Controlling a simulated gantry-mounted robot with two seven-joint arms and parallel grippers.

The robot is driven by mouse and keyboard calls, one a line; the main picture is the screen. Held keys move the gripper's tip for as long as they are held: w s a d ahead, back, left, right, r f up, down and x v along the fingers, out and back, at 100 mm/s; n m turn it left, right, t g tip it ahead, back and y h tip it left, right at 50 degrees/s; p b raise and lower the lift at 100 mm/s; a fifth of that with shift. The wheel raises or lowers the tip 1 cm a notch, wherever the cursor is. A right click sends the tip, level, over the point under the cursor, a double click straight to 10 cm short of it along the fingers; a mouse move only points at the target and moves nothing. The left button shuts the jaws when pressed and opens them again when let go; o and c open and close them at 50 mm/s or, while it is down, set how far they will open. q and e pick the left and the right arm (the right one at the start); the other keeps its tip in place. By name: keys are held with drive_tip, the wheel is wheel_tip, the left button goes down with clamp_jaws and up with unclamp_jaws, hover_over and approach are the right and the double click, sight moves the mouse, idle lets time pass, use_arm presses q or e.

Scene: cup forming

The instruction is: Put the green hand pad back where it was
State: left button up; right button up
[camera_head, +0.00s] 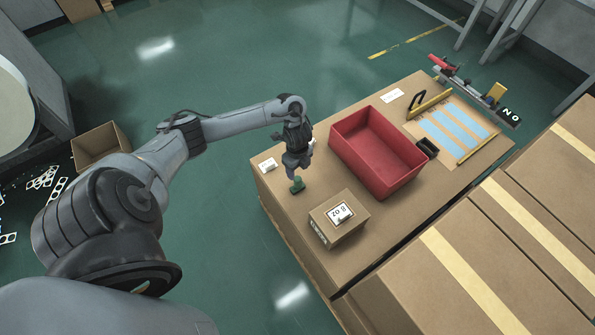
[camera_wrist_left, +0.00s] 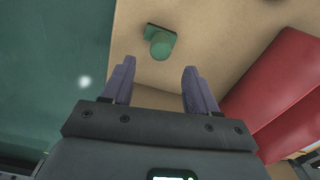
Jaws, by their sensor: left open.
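The green hand pad (camera_head: 297,186) sits on the brown cardboard-coloured table top near its left edge. In the left wrist view the pad (camera_wrist_left: 160,45) shows a flat green base with a rounded knob, just beyond my fingertips. My left gripper (camera_head: 294,172) hangs over the table beside the pad. In the left wrist view its two fingers (camera_wrist_left: 155,85) are spread apart with nothing between them, and a gap separates them from the pad. My right gripper is out of view.
A red bin (camera_head: 378,150) stands right of my left gripper. A small box marked "8 oz" (camera_head: 340,220) lies in front. A white item (camera_head: 268,165) is near the table's left edge. A board with blue strips (camera_head: 455,130) lies at the back right. Large cartons (camera_head: 500,240) fill the right front.

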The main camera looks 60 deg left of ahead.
use_arm(q)
drive_tip(key=shift+r, duration=0.6)
drive_tip(key=shift+w+d, duration=0.1)
drive_tip(key=shift+d, duration=0.3)
drive_tip(key=d+t, duration=0.1)
drive_tip(key=d, duration=0.6)
drive_tip(key=d+n+t, duration=0.1)
drive_tip(key=d+t, duration=0.1)
drive_tip(key=d, duration=0.5)
drive_tip(key=d+f+n+t, duration=0.1)
drive_tip(key=d, duration=0.6)
drive_tip(key=shift+w+d+f+t+h, duration=0.1)
drive_tip(key=shift+w+d+t+h, duration=0.1)
drive_tip(key=shift+w+t+h, duration=0.15)
drive_tip(key=shift+n+t, duration=0.25)
drive_tip(key=shift+n, duration=0.65)
drive_tip(key=d, duration=0.1)
drive_tip(key=s+d+r, duration=0.1)
drive_tip(key=d+r, duration=0.1)
drive_tip(key=shift+s, duration=0.35)
drive_tip(key=s+r+n+g, duration=0.1)
drive_tip(key=s+r+n, duration=0.8)
drive_tip(key=s, duration=0.3)
drive_tip(key=shift+r+g, duration=0.2)
drive_tip(key=shift+g, duration=0.1)
